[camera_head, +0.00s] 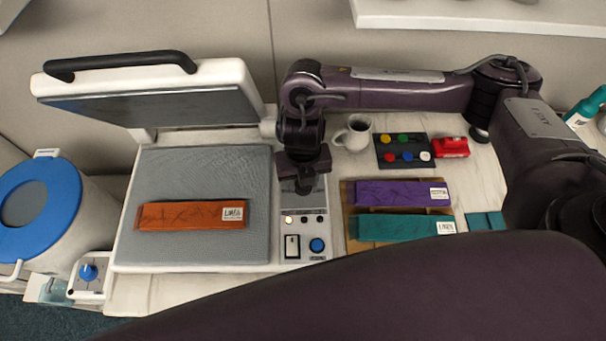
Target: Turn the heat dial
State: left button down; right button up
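A heat press (120,200) stands with its lid (150,85) raised and an orange strip lying on its grey pad. Its control panel (305,225) is on the right side, with a blue round dial (317,245), a black-and-white switch (292,246) and small indicators. Another blue dial (88,272) is on a small white box at the lower left. Which dial is the heat dial is not legible. My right gripper (305,187) points down over the upper part of the panel, above both panel controls in the picture. Its fingers are too dark to judge. My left gripper is out of view.
A white mug (355,133), a board with coloured buttons (403,150) and a red object (450,147) are behind. Purple (400,193) and teal (400,227) strips lie on a wooden board at right. A blue-rimmed white vessel (40,210) stands at left. A dark shape fills the bottom.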

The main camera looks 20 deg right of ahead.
jog(key=m+p, duration=0.1)
jog(key=m, duration=0.1)
jog(key=m+p, duration=0.2)
jog(key=m, duration=0.1)
jog(key=shift+w+r+m, duration=0.1)
jog(key=shift+r+m, duration=0.2)
jog(key=m+p, duration=0.3)
jog(key=shift+m, duration=0.4)
jog(key=shift+f+m+p, duration=0.1)
jog(key=shift+m+p, duration=0.5)
jog(key=shift+m, duration=0.2)
jog(key=o, duration=1)
jog(key=shift+f, duration=0.15)
